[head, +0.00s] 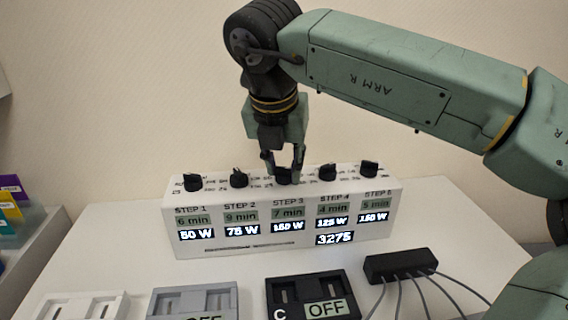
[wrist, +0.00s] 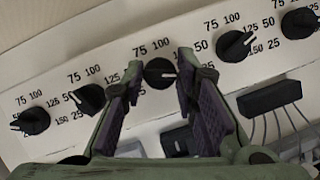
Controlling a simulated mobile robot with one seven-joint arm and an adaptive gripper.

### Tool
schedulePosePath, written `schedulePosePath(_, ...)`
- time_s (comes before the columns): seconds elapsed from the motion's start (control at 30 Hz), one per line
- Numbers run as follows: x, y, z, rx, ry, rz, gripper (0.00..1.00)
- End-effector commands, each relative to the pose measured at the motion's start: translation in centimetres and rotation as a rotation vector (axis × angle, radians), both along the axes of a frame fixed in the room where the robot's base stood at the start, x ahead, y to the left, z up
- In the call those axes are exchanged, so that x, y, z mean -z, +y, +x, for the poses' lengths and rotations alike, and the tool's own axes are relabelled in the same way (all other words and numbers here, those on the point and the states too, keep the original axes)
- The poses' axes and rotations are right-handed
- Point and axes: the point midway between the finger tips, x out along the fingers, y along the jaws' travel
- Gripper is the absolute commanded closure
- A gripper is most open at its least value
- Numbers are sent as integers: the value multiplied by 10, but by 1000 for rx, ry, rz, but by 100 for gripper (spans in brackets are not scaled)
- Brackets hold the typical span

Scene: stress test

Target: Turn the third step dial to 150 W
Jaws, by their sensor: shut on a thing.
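The white step panel (head: 225,240) carries a row of black dials on top. The third step dial (head: 286,179) sits between the fingertips of my gripper (head: 284,163), which is shut on it from above. In the wrist view, the fingers (wrist: 158,68) stand on either side of the third dial (wrist: 157,76), and its white pointer mark points right. The STEP 3 power display (head: 288,227) appears to read 150 W, below a 7 min display (head: 288,213). The numbers right of the third dial are hidden by a finger in the wrist view.
Neighbouring dials for step 2 (head: 239,178) and step 4 (head: 327,173) stand close on both sides. Dark, grey and white units (head: 310,285) and a black box with cables (head: 400,267) lie in front of the panel. A wall is behind.

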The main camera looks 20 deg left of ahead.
Motion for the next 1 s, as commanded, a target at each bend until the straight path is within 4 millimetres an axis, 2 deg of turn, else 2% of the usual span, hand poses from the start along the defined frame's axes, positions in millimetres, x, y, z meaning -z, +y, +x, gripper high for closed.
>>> schedulePosePath(0.63,0,0,0,53,1,1,100)
schedulePosePath(0.67,0,0,0,53,1,1,72)
schedulePosePath(0.93,0,0,0,52,1,1,54)
schedulePosePath(1.0,0,0,0,52,1,1,54)
